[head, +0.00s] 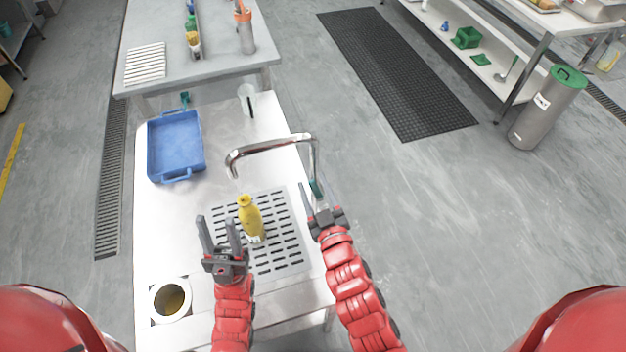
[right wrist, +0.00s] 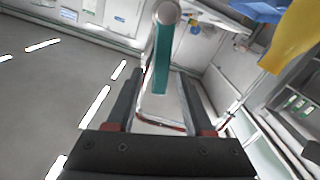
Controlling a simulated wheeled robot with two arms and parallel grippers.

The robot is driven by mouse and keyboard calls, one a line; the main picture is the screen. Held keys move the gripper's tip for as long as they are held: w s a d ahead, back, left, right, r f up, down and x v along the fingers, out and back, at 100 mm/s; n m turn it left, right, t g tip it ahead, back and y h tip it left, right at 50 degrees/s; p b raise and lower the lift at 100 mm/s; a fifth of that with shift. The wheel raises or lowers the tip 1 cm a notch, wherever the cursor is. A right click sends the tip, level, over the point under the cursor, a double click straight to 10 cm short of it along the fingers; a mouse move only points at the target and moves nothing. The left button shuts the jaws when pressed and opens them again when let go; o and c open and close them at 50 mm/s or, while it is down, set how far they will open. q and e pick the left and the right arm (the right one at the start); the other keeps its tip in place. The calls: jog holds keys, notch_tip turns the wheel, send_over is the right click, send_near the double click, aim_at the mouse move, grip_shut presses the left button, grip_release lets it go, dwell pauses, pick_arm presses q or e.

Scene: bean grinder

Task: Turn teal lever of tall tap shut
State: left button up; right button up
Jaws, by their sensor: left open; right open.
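The tall chrome tap (head: 272,146) rises at the right edge of the white worktop, its spout arching left over the drain grate. Its teal lever (head: 317,188) is on the upright post, partly hidden by my right gripper. In the right wrist view the teal lever (right wrist: 162,60) stands upright, lined up with the gap between the fingers. My right gripper (head: 319,191) is open, with its fingers about the lever; I cannot tell whether they touch it. My left gripper (head: 217,219) is open and empty, left of the yellow bottle.
The yellow bottle (head: 251,219) stands on the slotted drain grate (head: 285,255). A blue tray (head: 175,147) and a clear cup (head: 246,99) are farther back. A round bin opening (head: 172,300) is at the front left. Open floor lies right of the worktop.

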jog(key=shift+w+a, duration=0.15)
jog(key=shift+w, duration=0.3)
grip_shut()
dwell(1.2)
